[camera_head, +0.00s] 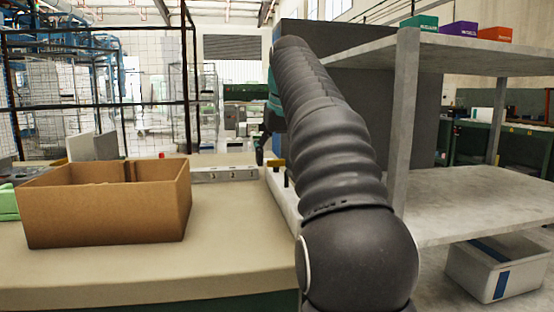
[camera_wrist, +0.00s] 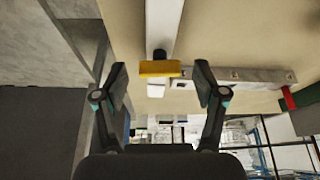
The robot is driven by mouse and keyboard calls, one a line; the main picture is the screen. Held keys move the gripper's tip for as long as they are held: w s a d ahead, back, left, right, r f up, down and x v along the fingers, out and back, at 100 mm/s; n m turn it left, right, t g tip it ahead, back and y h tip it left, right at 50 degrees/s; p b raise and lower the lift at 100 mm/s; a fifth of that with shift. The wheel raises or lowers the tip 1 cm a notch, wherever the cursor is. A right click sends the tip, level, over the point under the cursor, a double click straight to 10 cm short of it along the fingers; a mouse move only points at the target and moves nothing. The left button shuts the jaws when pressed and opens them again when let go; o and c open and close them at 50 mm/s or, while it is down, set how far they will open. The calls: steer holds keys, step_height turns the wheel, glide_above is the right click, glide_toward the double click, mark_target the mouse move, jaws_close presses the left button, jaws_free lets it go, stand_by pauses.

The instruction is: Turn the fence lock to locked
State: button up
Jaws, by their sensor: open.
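A yellow bar-shaped handle (camera_wrist: 160,68), apparently the fence lock, lies crosswise by a black round part (camera_wrist: 160,54) and a small white block (camera_wrist: 156,90) in the wrist view. In the head view the yellow part (camera_head: 276,162) shows small at the far end of the bench, beside my arm. My gripper (camera_wrist: 161,72) is open, with one finger to each side of the yellow handle and visible gaps between. I cannot tell how far the fingertips are from it in depth. In the head view my gripper (camera_head: 267,147) is mostly hidden behind my arm.
A cardboard box (camera_head: 105,215) stands on the bench (camera_head: 235,240) at left. A grey switch panel (camera_head: 225,174) lies along the bench's far edge. A shelf rack (camera_head: 402,130) stands close on the right, with a white bin (camera_head: 490,268) low down. Mesh fencing (camera_head: 60,110) is behind.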

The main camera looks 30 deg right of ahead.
steer(key=c, duration=1.1)
steer(key=shift+a+r+p, duration=0.1)
steer(key=shift+r+p, duration=0.05)
steer(key=shift+p, duration=0.2)
steer(key=shift+c, duration=0.2)
steer(key=shift+m, duration=0.7)
steer(key=o, duration=1.1)
steer(key=shift+o, duration=0.2)
steer(key=shift+h, duration=0.3)
